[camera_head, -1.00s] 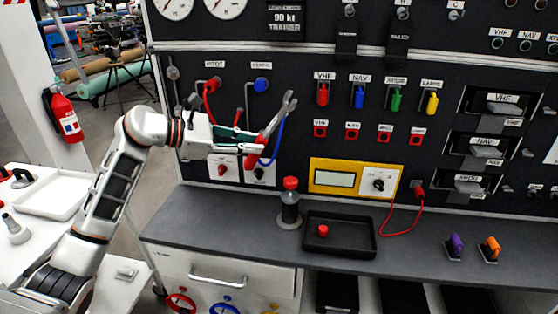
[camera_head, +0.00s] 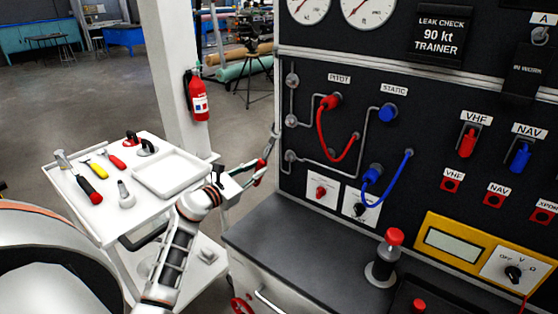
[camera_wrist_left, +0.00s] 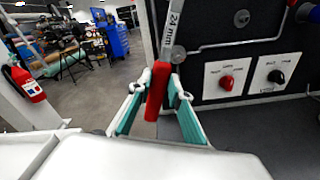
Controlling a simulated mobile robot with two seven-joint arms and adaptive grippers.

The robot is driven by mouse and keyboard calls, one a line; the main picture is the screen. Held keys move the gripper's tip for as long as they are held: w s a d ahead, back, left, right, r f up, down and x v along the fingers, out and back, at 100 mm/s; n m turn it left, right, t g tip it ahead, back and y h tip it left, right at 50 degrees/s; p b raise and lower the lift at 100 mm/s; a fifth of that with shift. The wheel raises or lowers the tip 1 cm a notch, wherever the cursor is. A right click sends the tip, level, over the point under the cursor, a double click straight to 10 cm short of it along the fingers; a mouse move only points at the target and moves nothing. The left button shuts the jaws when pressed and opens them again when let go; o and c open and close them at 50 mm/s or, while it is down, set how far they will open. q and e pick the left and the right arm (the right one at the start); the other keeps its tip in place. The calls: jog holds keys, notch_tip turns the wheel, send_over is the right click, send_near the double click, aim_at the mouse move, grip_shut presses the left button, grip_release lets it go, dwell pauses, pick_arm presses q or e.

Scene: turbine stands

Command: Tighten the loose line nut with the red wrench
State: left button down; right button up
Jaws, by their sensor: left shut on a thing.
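The red wrench shows its red handle (camera_head: 261,164) and grey shaft in the head view, beside the left edge of the black panel. My left gripper (camera_head: 256,174) is shut on the red handle, with the shaft pointing up. In the left wrist view, the handle (camera_wrist_left: 157,91) is between the teal fingers of the gripper (camera_wrist_left: 161,98), and the shaft reads 24 mm. Grey line fittings (camera_head: 291,120) sit on the panel edge, just right of the wrench's upper end. I cannot tell which nut is loose or whether the wrench touches one. My right gripper is out of view.
A white cart (camera_head: 92,215) with tools and a tray (camera_head: 172,174) stands at left. Red (camera_head: 335,145) and blue (camera_head: 390,185) hoses hang on the panel. A fire extinguisher (camera_head: 197,95) hangs behind.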

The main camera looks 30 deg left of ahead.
aim_at(257, 167)
pick_arm(q)
jog(key=shift+a+f, duration=0.15)
jog(key=shift+a, duration=0.2)
jog(key=shift+w, duration=0.2)
jog(key=shift+w+d+b, duration=0.1)
jog(key=shift+w+b, duration=0.25)
jog(key=shift+w, duration=1.55)
jog(key=shift+d, duration=0.1)
jog(key=shift+w+y, duration=0.2)
jog(key=shift+y, duration=0.1)
jog(key=shift+w, duration=0.2)
